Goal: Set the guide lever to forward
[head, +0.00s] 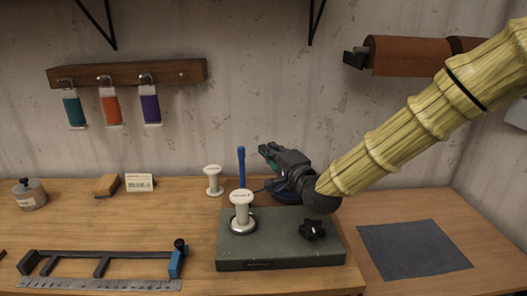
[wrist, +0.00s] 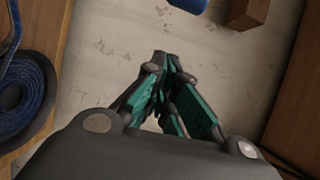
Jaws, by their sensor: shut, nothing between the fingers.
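A grey-green base box (head: 280,252) stands on the bench, with a white spool (head: 242,205) and a black star knob (head: 312,229) on top. A thin blue upright rod (head: 241,168) stands behind the white spool and looks like the guide lever; its foot is hidden, so its exact setting cannot be told. My gripper (head: 268,152) is above the rear of the box, to the right of the rod and apart from it. In the wrist view its green-padded fingers (wrist: 164,72) are shut and empty, pointing towards the wall.
A dark blue coil (wrist: 28,95) lies below my gripper. A second white spool (head: 213,181) stands behind left. A black frame with a blue end (head: 100,262) lies front left. A grey mat (head: 414,248) lies at right.

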